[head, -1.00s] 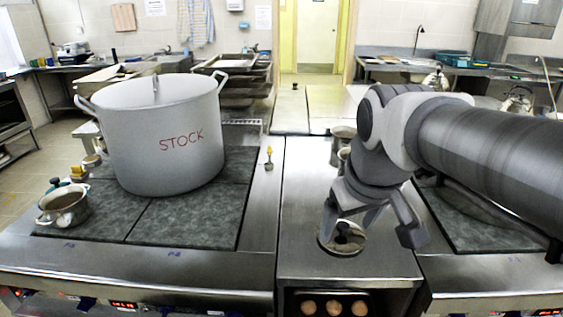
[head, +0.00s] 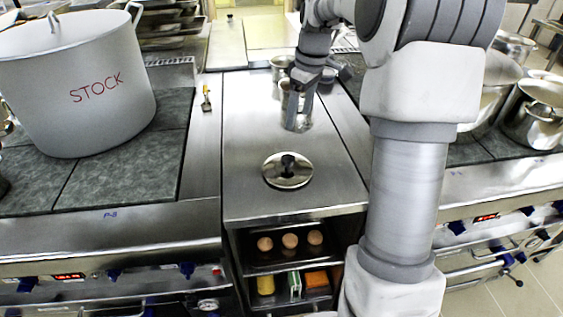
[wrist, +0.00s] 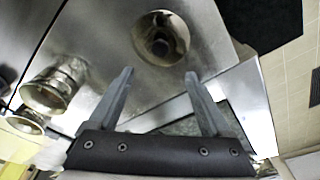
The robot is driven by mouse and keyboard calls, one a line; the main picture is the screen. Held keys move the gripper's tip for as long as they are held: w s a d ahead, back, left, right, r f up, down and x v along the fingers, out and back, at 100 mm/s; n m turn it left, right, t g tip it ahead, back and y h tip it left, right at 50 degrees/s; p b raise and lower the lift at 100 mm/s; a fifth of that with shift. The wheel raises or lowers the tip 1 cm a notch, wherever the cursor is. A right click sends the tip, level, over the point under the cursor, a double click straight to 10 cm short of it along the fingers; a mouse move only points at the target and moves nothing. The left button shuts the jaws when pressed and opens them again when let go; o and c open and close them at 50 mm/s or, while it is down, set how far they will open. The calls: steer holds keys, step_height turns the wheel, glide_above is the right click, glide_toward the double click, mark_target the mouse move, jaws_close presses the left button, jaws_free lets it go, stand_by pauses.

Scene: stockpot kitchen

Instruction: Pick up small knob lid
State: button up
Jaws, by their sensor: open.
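The small knob lid (head: 288,170) is a round, shiny metal lid with a black knob. It lies flat on the steel counter between the two stoves in the head view. It also shows in the wrist view (wrist: 147,25), just beyond the fingertips. My gripper (head: 300,106) points down farther back over the counter, in front of a small metal pot. In the wrist view my gripper (wrist: 159,75) is open, with nothing between its fingers. The lid lies clear of both fingers.
A small metal pot (head: 304,121) stands behind the lid, partly hidden by the fingers. The large stockpot (head: 85,95) stands on the left stove. More pots (head: 536,122) stand at right. Shelves below the counter hold eggs (head: 290,240).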

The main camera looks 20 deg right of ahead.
steer(key=b, duration=0.2)
glide_toward(288, 157)
step_height(288, 157, down, 5)
steer(key=shift+w+a+f, duration=0.1)
steer(key=shift+a+f, duration=0.05)
steer(key=shift+w+a+f, duration=0.1)
steer(key=shift+w+f, duration=0.05)
steer(key=shift+f, duration=0.75)
steer(key=shift+w+a+f, duration=0.1)
steer(key=shift+w+f, duration=0.05)
steer(key=shift+f, duration=0.7)
steer(key=shift+w+a+f, duration=0.15)
steer(key=shift+f, duration=0.75)
jaws_close()
